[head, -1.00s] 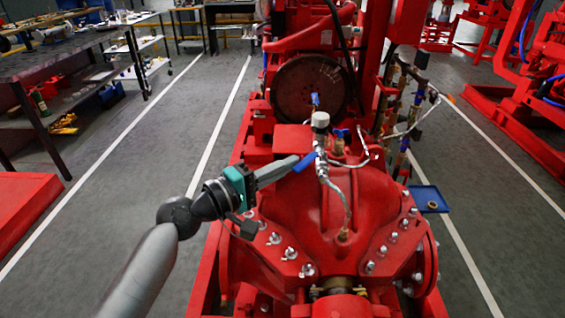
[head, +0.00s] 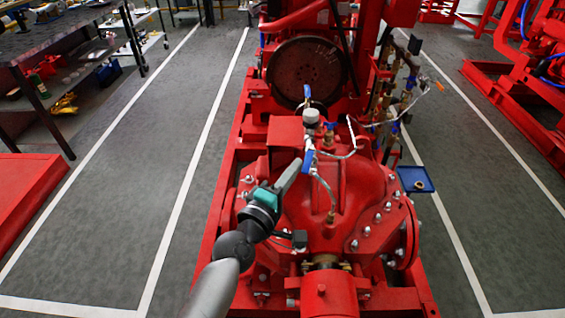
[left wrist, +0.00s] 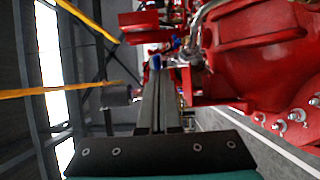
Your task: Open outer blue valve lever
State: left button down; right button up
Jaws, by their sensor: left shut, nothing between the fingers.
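The outer blue valve lever (head: 308,160) is on the silver pipe fitting above the red pump casing (head: 350,190). It points nearly straight down in the head view. My left gripper (head: 298,163) is shut and empty, with its fingertips just left of the lever; I cannot tell whether they touch. In the left wrist view my shut fingers (left wrist: 160,100) point toward a small blue part (left wrist: 157,62), probably the lever. Other blue handles show by the gauge (head: 307,92) and on the brass valve (head: 330,125). My right gripper is not in view.
A round silver gauge (head: 311,116) and braided hoses stand close behind the lever. A blue tray (head: 416,179) is at the right of the pump. Bolted flanges flank the casing. The grey floor (head: 150,170) left of the pumpset is clear.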

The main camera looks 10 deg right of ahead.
pick_arm(q)
jog(key=shift+s+d, duration=0.5)
jog(key=shift+d, duration=0.3)
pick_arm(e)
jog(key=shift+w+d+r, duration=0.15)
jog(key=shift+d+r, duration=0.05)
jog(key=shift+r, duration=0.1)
pick_arm(q)
jog(key=shift+s+d, duration=0.15)
jog(key=shift+f, duration=0.1)
